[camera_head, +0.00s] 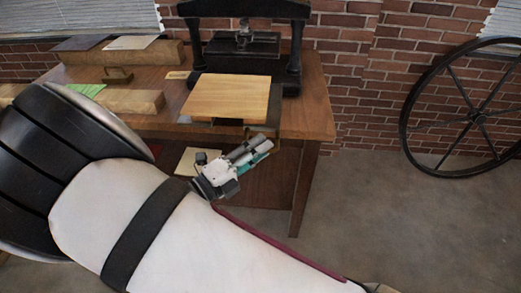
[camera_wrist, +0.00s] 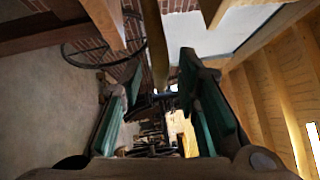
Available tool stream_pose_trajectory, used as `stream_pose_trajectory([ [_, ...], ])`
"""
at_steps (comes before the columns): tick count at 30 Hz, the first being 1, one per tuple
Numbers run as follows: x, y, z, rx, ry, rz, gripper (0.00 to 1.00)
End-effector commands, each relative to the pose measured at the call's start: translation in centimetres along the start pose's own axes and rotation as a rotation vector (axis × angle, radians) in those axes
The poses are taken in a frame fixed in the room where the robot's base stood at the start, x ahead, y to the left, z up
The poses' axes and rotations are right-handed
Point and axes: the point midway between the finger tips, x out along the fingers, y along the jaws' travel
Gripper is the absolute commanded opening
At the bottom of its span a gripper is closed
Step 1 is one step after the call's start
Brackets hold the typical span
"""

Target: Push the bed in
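The black hand press (camera_head: 243,48) stands at the back of a wooden table. Its bed, carrying a flat light-wood board (camera_head: 226,98), sticks out in front of the press toward the table's front edge. My gripper (camera_head: 262,147) is in front of and below the bed's near edge, and appears apart from it. In the wrist view my gripper (camera_wrist: 160,85) has its two teal-padded fingers spread, with nothing held between them. A small pale yellow surface (camera_wrist: 183,133) shows there between the fingers; I cannot tell whether it is the bed.
The wooden table (camera_head: 312,105) has long wood blocks (camera_head: 130,101) and flat sheets on its left. A pale sheet (camera_head: 197,161) lies below the tabletop. A large black spoked wheel (camera_head: 478,115) leans by the brick wall at right. The floor at right is clear.

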Motion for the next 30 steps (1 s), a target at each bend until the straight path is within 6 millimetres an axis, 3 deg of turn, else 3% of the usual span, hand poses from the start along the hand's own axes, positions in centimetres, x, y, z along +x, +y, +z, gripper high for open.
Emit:
stream_pose_trajectory([
  [11,0.7,0.0,0.0,0.0,0.0,-0.001,0.3],
  [15,0.7,0.0,0.0,0.0,0.0,0.0,0.03],
  [16,0.6,0.0,0.0,0.0,0.0,-0.001,0.0],
  [25,0.7,0.0,0.1,0.001,0.0,0.0,0.0],
  [30,1.8,0.3,1.0,0.001,0.002,0.0,0.0],
])
